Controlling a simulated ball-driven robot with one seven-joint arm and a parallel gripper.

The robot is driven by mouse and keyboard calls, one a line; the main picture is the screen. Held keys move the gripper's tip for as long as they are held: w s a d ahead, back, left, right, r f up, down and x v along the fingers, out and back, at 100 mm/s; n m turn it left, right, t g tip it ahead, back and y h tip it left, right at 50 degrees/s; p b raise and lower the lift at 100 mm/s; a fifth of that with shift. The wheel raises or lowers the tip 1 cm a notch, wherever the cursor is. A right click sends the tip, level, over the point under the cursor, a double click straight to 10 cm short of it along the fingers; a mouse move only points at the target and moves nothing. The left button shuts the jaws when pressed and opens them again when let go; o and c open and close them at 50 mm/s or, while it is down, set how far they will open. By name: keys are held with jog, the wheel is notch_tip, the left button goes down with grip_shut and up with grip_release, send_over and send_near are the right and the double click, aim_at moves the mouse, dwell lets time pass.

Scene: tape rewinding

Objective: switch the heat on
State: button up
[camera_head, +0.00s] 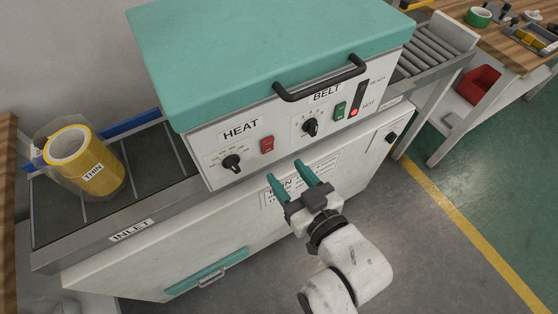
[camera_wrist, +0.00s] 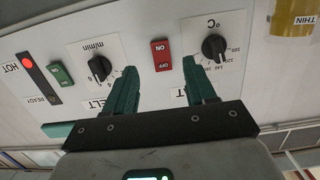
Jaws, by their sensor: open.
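The red HEAT rocker switch (camera_head: 267,144) is on the machine's front panel, between the HEAT label and the BELT controls. In the wrist view the red switch (camera_wrist: 162,55), marked ON and OFF, shows between my two fingers; which side is pressed is unclear. The black heat dial (camera_head: 231,162) is left of it; the dial also shows in the wrist view (camera_wrist: 213,47). My gripper (camera_head: 285,170) is open and empty, its teal fingertips pointing at the panel, slightly below and right of the switch in the head view. Contact cannot be seen.
The belt dial (camera_head: 311,127) and green switch (camera_head: 339,111) are right of the red switch. A red light (camera_head: 354,112) glows by HOT. A teal lid (camera_head: 260,50) with a black handle (camera_head: 320,80) overhangs above. A yellow THIN roll (camera_head: 95,170) stands on the inlet.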

jog(key=v, duration=0.4)
jog(key=shift+s+d+r, duration=0.1)
jog(key=shift+s+d, duration=0.1)
jog(key=shift+s, duration=0.1)
dwell(0.3)
jog(key=s+d+f+m+g+h+p, duration=0.25)
jog(key=d+f+g+h, duration=0.3)
jog(key=d+f, duration=0.5)
jog(key=s+d+f+m+g+h, duration=0.1)
jog(key=s+d+m+g+h, duration=0.1)
jog(key=s+d, duration=0.5)
jog(key=s+d+f+m+g+h, duration=0.2)
jog(key=s+d+g, duration=0.3)
jog(key=s+d, duration=0.2)
jog(key=shift+s+m, duration=0.35)
jog(key=shift+s, duration=0.2)
